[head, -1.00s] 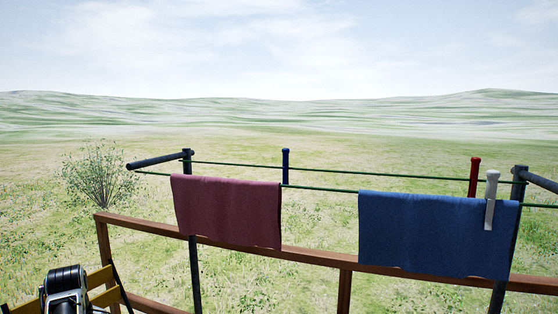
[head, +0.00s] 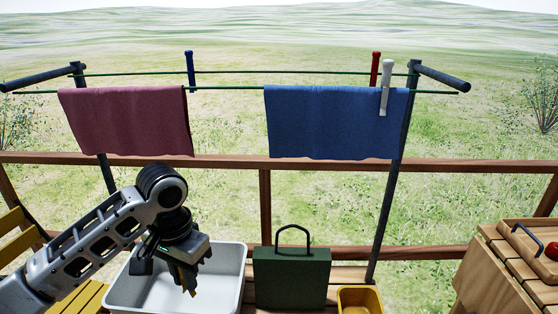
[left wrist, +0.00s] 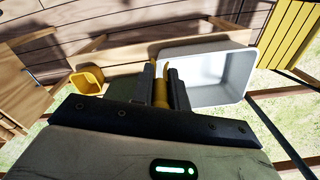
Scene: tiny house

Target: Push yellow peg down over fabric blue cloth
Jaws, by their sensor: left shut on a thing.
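The blue cloth (head: 330,125) hangs over the near green line, right of centre in the head view. A white peg (head: 384,95) sits over the line on its right part. My left gripper (head: 185,272) is low and left of the blue cloth, over the white tub. It is shut on the yellow peg (left wrist: 160,92), which shows between the fingers in the left wrist view. In the head view only the peg's lower end (head: 190,284) shows below the fingers. My right gripper is not in view.
A maroon cloth (head: 125,122) hangs at left. Blue (head: 190,70) and red (head: 376,68) pegs stand on the far line. A white tub (head: 232,275), green case (head: 290,278) and yellow bin (head: 360,300) are below the wooden railing (head: 460,168). Dark posts hold the lines.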

